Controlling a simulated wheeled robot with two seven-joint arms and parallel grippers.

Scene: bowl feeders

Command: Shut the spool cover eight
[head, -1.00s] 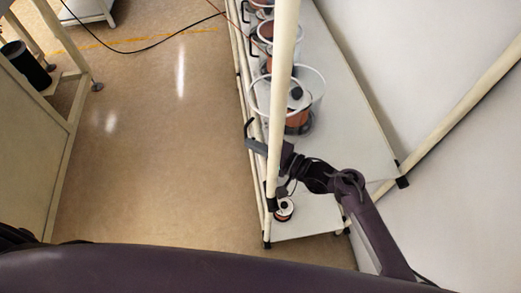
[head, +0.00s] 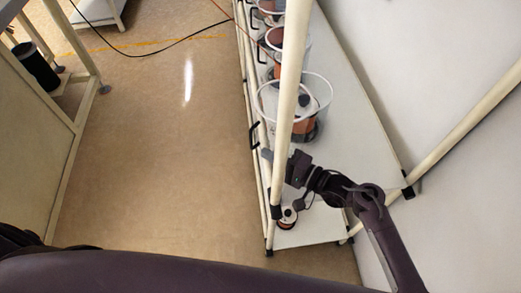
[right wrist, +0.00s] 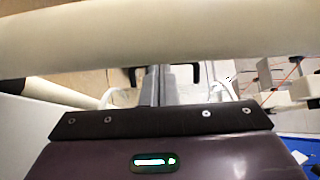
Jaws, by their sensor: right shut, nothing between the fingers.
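The nearest clear cover (head: 268,103) encloses orange and grey spools. No number is legible, so I cannot tell which is cover eight. A black handle (head: 254,136) juts from the shelf's front edge near it. My right gripper (head: 266,154) is shut and empty, just below and right of that handle, partly behind the cream post. In the right wrist view its fingers (right wrist: 155,84) point toward a black handle (right wrist: 192,75), with a small apparent gap. My left gripper is out of view.
A cream upright post (head: 287,95) crosses in front of the right gripper. A small spool (head: 287,217) sits on the lower shelf (head: 318,232). The wall is close on the right. The floor (head: 165,170) at left is clear, with a black cable farther back.

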